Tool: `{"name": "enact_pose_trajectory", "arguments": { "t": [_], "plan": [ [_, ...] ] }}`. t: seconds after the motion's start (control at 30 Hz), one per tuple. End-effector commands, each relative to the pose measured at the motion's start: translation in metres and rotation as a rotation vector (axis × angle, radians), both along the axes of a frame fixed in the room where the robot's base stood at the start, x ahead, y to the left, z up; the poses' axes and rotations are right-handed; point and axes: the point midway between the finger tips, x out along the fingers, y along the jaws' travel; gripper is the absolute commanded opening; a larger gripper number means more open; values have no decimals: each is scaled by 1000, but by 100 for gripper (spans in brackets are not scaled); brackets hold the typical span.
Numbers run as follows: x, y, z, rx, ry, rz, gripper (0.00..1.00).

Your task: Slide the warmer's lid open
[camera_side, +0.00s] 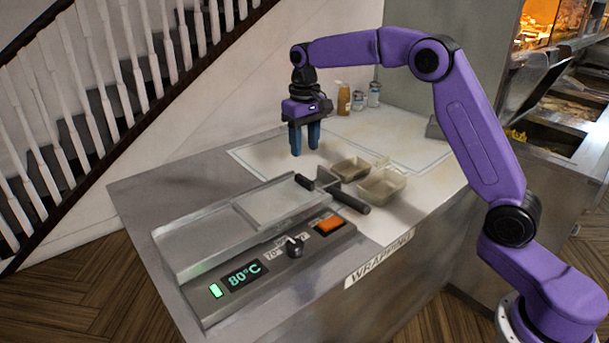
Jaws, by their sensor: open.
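The warmer (296,268) is a grey metal unit on the left front of the counter, with a display reading 80°C, a black knob and an orange switch on its front. Its metal lid (275,203) lies on top, toward the right end. A dark bar handle (345,198) sits at the right end of the lid. My gripper (304,139) points straight down, open and empty. It is above the counter, behind the lid and its handle, and apart from them.
Two small containers (382,187) stand right of the handle. A sauce bottle (343,99) and two small cans (374,94) stand at the back. A sign reading WRAPPING (379,258) is on the counter's front edge. The outlined pale area (400,137) is mostly clear.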

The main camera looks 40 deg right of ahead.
Motion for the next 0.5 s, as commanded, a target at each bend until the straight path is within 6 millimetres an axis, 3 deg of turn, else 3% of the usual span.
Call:
{"name": "enact_pose_trajectory", "arguments": {
  "t": [0.3,0.5],
  "plan": [
    [-1,0,-59,-1,3,0,45],
    [0,0,-83,0,1,0,45]
  ]
}}
